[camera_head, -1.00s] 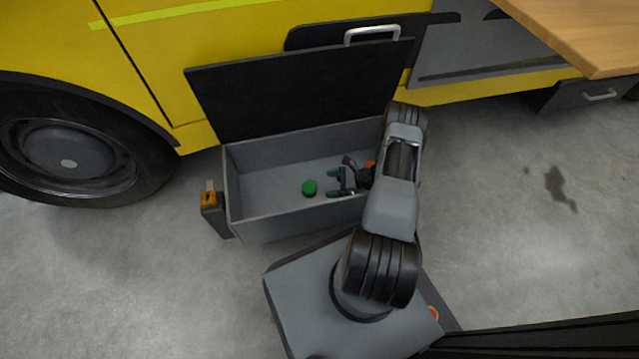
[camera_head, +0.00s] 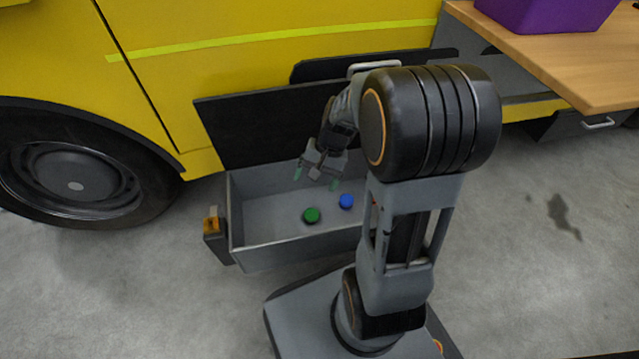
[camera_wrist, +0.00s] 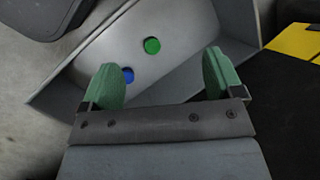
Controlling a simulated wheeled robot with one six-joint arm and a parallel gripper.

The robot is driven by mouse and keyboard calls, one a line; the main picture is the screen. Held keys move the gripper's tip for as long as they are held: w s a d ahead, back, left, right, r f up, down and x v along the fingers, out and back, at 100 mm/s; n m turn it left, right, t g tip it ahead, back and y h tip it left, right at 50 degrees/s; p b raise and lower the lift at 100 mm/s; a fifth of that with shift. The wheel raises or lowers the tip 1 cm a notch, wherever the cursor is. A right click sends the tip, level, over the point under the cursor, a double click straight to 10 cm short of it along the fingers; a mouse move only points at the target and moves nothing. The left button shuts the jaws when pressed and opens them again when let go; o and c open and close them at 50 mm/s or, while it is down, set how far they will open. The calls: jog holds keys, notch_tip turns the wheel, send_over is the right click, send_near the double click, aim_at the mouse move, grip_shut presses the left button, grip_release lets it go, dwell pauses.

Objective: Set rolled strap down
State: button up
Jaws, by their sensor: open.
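A small round green thing (camera_head: 311,215) and a small round blue thing (camera_head: 346,201) lie apart on the floor of the open grey bin (camera_head: 238,253). Either may be a rolled strap; I cannot tell which. My gripper (camera_head: 317,181) is open and empty above the bin, with green-padded fingers. In the wrist view my gripper (camera_wrist: 163,78) shows its two pads spread wide. The green thing (camera_wrist: 152,45) lies beyond the gap between them, and the blue thing (camera_wrist: 127,75) is partly hidden by the left pad.
The bin's dark lid (camera_head: 262,129) stands raised against the yellow vehicle (camera_head: 250,62). An orange latch (camera_head: 211,223) is at the bin's left end. A wooden table (camera_head: 570,60) with a purple box (camera_head: 550,10) is at upper right.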

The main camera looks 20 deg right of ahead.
jog(key=s+a+r+n+t+h, duration=0.2)
jog(key=s+r+n+t+h, duration=0.1)
jog(key=s+r+n, duration=0.3)
jog(key=shift+s+a+r+n+h, duration=0.35)
jog(key=shift+s+r+h, duration=0.35)
jog(key=shift+s+r, duration=0.15)
notch_tip(320, 180, up, 41)
jog(key=t+p, duration=0.1)
jog(key=p, duration=3.7)
jog(key=shift+s+a+f+p, duration=0.15)
jog(key=shift+f+p, duration=0.05)
jog(key=shift+p, duration=0.15)
